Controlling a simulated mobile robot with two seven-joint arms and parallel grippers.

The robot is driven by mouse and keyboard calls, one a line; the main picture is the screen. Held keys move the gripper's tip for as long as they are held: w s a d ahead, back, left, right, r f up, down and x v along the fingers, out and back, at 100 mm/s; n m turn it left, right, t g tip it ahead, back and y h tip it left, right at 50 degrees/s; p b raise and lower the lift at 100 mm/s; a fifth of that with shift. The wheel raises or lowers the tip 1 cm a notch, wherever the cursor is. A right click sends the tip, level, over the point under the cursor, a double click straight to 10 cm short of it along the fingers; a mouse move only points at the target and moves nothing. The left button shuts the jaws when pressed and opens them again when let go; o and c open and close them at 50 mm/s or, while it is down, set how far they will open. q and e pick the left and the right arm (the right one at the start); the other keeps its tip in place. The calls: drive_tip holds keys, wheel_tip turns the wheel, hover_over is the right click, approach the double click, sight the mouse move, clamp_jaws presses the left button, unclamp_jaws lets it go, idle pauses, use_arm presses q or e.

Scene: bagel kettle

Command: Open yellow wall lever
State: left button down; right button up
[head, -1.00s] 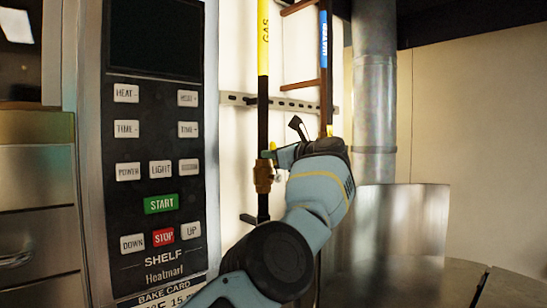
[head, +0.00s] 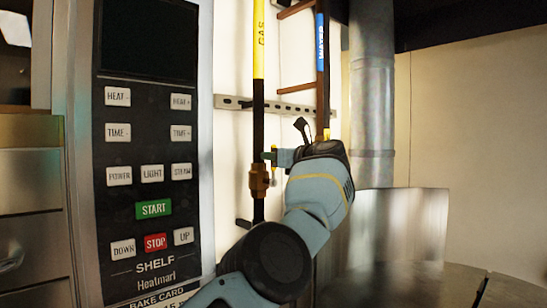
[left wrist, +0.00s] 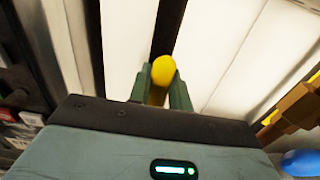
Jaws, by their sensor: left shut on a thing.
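The yellow lever (left wrist: 163,72) shows in the left wrist view as a rounded yellow end between my two green fingertips. My left gripper (head: 270,157) is shut on it, in front of the wall beside the gas pipe's brass valve (head: 259,180). In the head view only small yellow bits of the lever (head: 275,178) show by the fingers; my wrist and fingers hide the rest. The black gas pipe with its yellow label (head: 258,45) runs upright behind the fingertips. My right gripper is out of view.
A copper water pipe with a blue label (head: 322,42) stands right of the gas pipe. A blue rounded thing (left wrist: 300,162) and brass fitting (left wrist: 292,108) lie right in the wrist view. The oven control panel (head: 148,140) stands left; a steel duct (head: 372,90) stands right.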

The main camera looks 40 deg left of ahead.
use_arm(q)
drive_tip(key=c, duration=1.3)
unclamp_jaws()
drive_tip(key=shift+d, duration=0.1)
drive_tip(key=shift+s+d+b, duration=0.15)
drive_tip(key=shift+d+b, duration=0.05)
drive_tip(key=shift+d, duration=1.7)
drive_tip(key=shift+s+d+b, duration=0.15)
drive_tip(key=shift+d+b, duration=0.05)
drive_tip(key=shift+d, duration=1.7)
drive_tip(key=shift+f, duration=0.15)
